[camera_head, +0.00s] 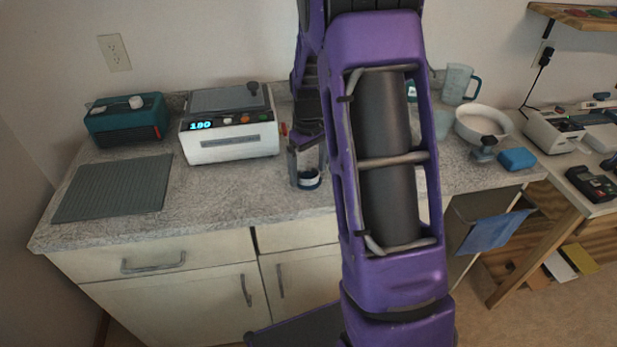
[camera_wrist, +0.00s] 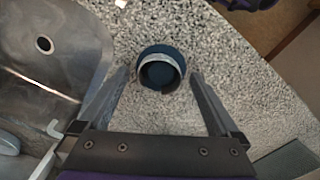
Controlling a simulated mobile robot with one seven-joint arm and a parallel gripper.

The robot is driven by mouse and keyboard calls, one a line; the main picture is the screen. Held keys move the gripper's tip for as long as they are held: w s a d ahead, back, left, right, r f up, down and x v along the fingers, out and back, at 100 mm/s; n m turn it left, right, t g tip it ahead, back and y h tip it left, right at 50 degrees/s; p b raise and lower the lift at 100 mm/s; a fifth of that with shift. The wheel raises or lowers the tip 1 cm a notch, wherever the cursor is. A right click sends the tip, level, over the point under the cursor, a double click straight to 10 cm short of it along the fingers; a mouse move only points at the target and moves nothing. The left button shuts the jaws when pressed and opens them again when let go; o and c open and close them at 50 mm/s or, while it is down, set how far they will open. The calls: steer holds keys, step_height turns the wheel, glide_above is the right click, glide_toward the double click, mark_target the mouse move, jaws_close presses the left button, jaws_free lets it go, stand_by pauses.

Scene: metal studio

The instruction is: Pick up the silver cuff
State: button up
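The silver cuff (camera_wrist: 149,61) is a thin, open silver ring around a dark blue round holder (camera_wrist: 160,74) on the speckled counter. In the head view the cuff (camera_head: 308,183) shows small and partly hidden between the fingers. My gripper (camera_wrist: 159,76) is open, with one finger to the left and one to the right of the cuff and holder. Gaps show on both sides in the wrist view, so neither finger appears to touch them. In the head view my gripper (camera_head: 307,172) points down at the counter; exact fingertip height is hard to tell.
A white machine (camera_head: 228,147) with a lit display stands left of my gripper, beside a teal device (camera_head: 127,122) and a grey ribbed mat (camera_head: 115,188). My arm hides the counter's middle.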

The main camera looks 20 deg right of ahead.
steer(key=shift+r, duration=0.1)
steer(key=c, duration=1.4)
